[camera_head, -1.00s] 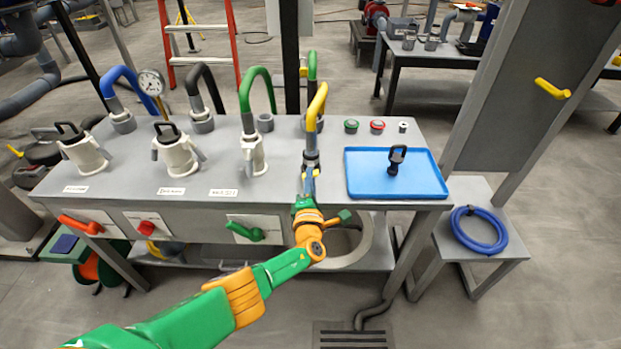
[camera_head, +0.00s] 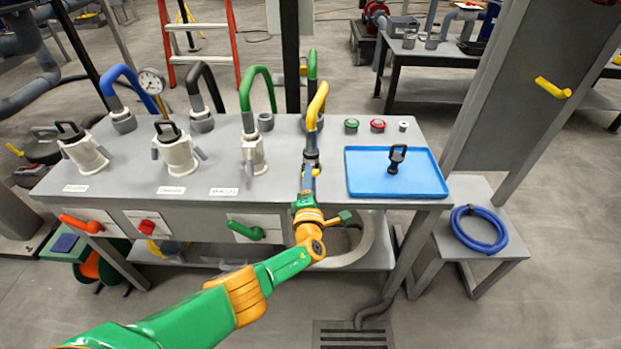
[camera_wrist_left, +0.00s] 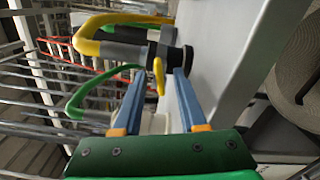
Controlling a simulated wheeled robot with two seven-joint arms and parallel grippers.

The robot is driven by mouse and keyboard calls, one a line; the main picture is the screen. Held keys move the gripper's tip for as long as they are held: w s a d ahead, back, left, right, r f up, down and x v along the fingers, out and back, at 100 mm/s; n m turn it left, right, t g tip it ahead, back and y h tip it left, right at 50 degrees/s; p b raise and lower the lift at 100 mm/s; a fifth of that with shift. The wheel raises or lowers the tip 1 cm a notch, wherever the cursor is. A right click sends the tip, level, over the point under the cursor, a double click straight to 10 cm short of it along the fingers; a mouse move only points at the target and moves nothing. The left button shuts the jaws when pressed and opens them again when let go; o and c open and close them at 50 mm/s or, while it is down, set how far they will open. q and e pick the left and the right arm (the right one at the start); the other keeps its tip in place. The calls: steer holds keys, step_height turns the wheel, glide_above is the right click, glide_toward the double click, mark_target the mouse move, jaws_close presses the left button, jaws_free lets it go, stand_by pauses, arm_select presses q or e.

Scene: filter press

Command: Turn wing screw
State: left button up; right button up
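The wing screw (camera_wrist_left: 158,76) is a small yellow wing on the dark and grey fitting below the yellow hose bend (camera_wrist_left: 95,30), seen in the left wrist view. In the head view the yellow hose bend (camera_head: 317,103) rises at the table's middle, and its fitting is partly hidden by my gripper. My left gripper (camera_wrist_left: 160,74) is open, with its two blue fingers apart and pointing at the fitting. The wing shows in the gap between the fingertips, and I see no contact with it. In the head view my left gripper (camera_head: 309,178) is at the front edge. My right gripper is out of view.
A blue tray (camera_head: 420,186) with a black-handled piece (camera_head: 397,159) lies right of the fitting. Green (camera_head: 257,90), black and blue hoses stand to the left, with white clamped filter housings (camera_head: 177,157). Green and red buttons (camera_head: 377,125) sit behind the tray.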

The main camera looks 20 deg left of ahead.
arm_select(q)
steer(key=s+p, duration=0.1)
steer(key=p, duration=0.1)
steer(key=s+p, duration=0.1)
steer(key=shift+s+d+r, duration=0.3)
steer(key=shift+d+r, duration=0.1)
steer(key=p+v, duration=0.1)
steer(key=v, duration=0.1)
steer(key=f+p+v, duration=0.1)
steer(key=v, duration=0.1)
steer(key=shift+s, duration=0.2)
